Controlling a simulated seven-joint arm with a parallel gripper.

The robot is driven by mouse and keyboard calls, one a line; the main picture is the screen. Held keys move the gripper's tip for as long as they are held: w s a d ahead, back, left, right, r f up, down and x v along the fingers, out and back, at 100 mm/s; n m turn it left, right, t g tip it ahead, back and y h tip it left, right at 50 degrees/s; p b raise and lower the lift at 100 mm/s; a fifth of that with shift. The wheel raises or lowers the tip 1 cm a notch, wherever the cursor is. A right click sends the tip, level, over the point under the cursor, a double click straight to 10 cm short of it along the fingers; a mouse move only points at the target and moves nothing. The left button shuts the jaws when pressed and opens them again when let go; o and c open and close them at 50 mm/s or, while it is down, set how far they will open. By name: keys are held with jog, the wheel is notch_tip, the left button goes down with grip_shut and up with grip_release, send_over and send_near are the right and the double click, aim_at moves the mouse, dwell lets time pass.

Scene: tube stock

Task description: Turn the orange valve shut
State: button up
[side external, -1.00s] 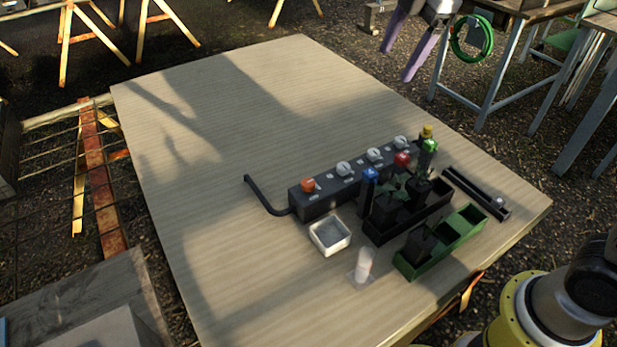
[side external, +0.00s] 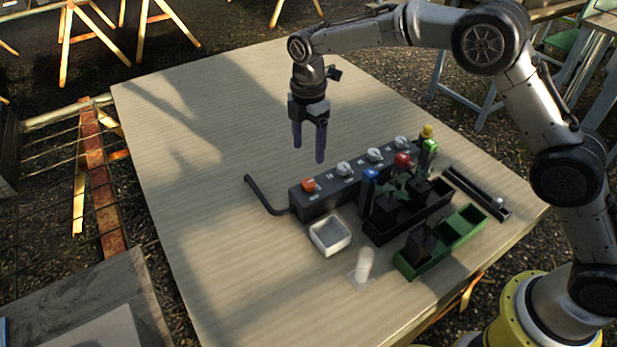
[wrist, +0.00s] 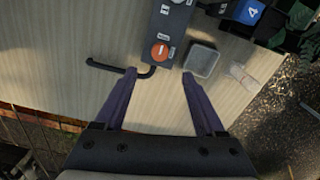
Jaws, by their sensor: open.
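The orange valve (side external: 309,185) is a round knob with a pale bar on top, at the near left end of a dark manifold block (side external: 331,198). It also shows in the wrist view (wrist: 160,51), ahead of my fingertips. Several white knobs, one of them nearest the orange valve (side external: 344,169), line the same block. My gripper (side external: 308,155) points down with its two purple fingers apart, above the table near the orange valve and not touching it. The wrist view shows the open fingers (wrist: 159,72) with nothing held between them.
A black bent pipe (side external: 264,195) leaves the block's left end. A white square dish (side external: 330,236), a black rack (side external: 379,232) with coloured-top tubes and plants, a green tray (side external: 410,272) and a clear-white cylinder (side external: 364,264) crowd the front right. The table's left is clear.

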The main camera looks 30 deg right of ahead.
aim_at(308, 182)
notch_tip(308, 182, down, 10)
jog(key=shift+f, duration=0.25)
jog(key=shift+c, duration=0.4)
grip_shut()
